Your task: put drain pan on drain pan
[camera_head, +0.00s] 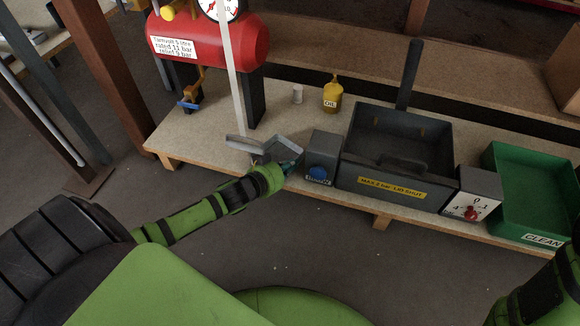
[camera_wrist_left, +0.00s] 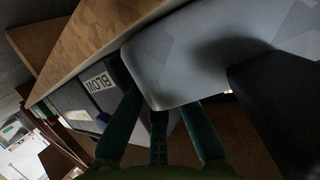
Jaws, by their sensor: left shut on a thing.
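A grey metal pan-like piece (camera_head: 285,145) with angled faces is at the bench's front edge, left of the blast box. In the left wrist view the grey piece (camera_wrist_left: 215,50) fills the top, very close, with a rounded corner between the teal fingers. My left gripper (camera_head: 290,166) is shut on it at its near right side. A flatter grey part (camera_head: 240,142) shows just left of it in the head view. I cannot tell whether this is a second drain pan or part of the same one. My right arm shows at the lower right; its gripper is out of view.
A grey box with a blue button (camera_head: 318,173) stands close right of my left gripper. Beyond it are a large dark open box (camera_head: 395,178), a dial box (camera_head: 473,197) and a green tray (camera_head: 535,190). A red tank (camera_head: 225,45) and pale post (camera_head: 232,85) stand behind.

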